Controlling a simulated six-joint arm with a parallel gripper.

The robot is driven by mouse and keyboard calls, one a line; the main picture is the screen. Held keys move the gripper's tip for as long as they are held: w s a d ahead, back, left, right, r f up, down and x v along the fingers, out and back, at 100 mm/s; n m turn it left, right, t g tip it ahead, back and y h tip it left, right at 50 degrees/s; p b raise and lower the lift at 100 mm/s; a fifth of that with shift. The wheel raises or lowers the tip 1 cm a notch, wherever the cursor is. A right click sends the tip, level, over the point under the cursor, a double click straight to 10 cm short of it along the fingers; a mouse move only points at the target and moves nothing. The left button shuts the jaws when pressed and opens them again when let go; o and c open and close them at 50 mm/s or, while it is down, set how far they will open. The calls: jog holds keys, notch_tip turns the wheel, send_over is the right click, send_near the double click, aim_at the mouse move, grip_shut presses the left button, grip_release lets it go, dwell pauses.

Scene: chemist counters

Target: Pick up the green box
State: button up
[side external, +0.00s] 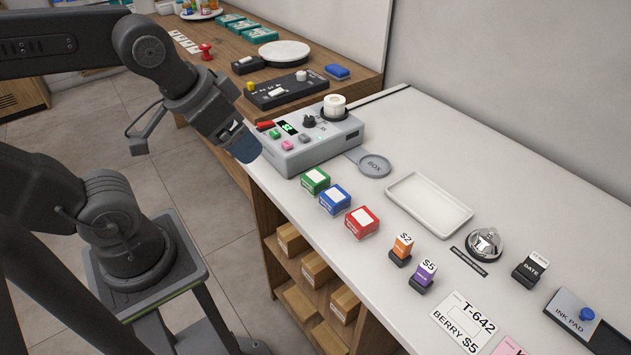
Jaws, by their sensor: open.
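The green box (316,181) is small, with a white label on top. It sits on the white counter near its front edge, in front of the grey machine. It is the first of a row of three, with a blue box (335,199) and a red box (362,221) to its lower right. My gripper (243,148) is up and to the left of the green box, by the left end of the grey machine, and apart from the box. Its fingertips look dark blue and angle downward. It is open, and I see nothing held in it.
The grey machine (311,145) with knobs and a paper roll stands close behind the green box. A round grey pad marked BOX (375,166) and an empty white tray (429,204) lie to the right. Stamps (402,249) stand beyond the red box. The counter's front edge is close.

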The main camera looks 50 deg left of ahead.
jog(key=n+g+y, duration=0.1)
jog(key=n+g, duration=0.5)
jog(key=n, duration=1.2)
send_over(316, 176)
jog(key=d, duration=0.2)
notch_tip(316, 176, down, 10)
jog(key=f, duration=0.5)
jog(key=a+f, duration=0.1)
jog(key=f, duration=0.2)
jog(key=shift+s, duration=0.3)
jog(key=shift+w+a+f, duration=0.1)
jog(key=shift+a+f, duration=0.1)
jog(key=shift+f, duration=0.7)
jog(key=shift+w+a+f, duration=0.1)
jog(key=shift+a+f, duration=0.1)
jog(key=shift+f, duration=0.7)
jog(key=shift+w+a+f, duration=0.1)
jog(key=shift+a+f, duration=0.1)
jog(key=shift+f, duration=0.7)
jog(key=c, duration=1.1)
